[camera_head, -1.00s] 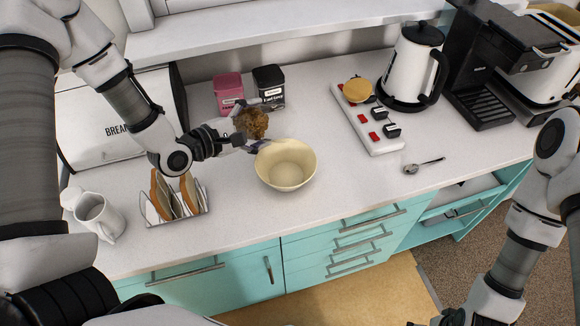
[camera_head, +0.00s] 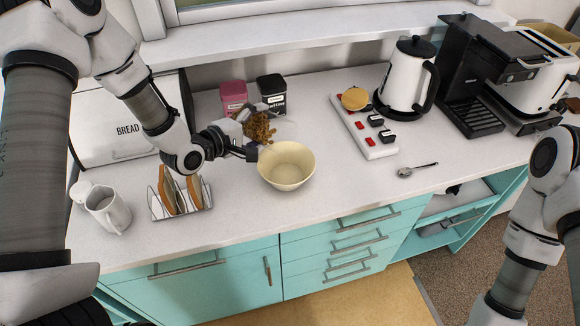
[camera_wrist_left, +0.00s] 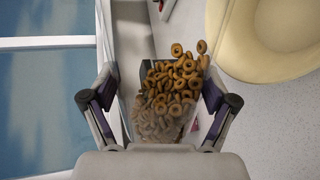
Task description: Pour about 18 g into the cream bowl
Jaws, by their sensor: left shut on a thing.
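The cream bowl (camera_head: 287,170) stands upright on the counter. Its inside looks empty in the head view, and part of it shows in the wrist view (camera_wrist_left: 268,40). My left gripper (camera_head: 250,140) is shut on a see-through container of brown ring cereal (camera_head: 260,127), up and left of the bowl in the head view. The container looks tilted. In the wrist view the cereal (camera_wrist_left: 172,92) lies between the two fingers, with rings bunched at the container's mouth near the bowl. My right gripper is outside the frames.
A toast rack (camera_head: 182,200) and a white jug (camera_head: 106,210) stand left of the bowl. Pink (camera_head: 233,96) and black (camera_head: 271,90) tins stand behind. A power strip (camera_head: 364,130), kettle (camera_head: 408,75) and spoon (camera_head: 418,169) are to the right. The counter in front of the bowl is clear.

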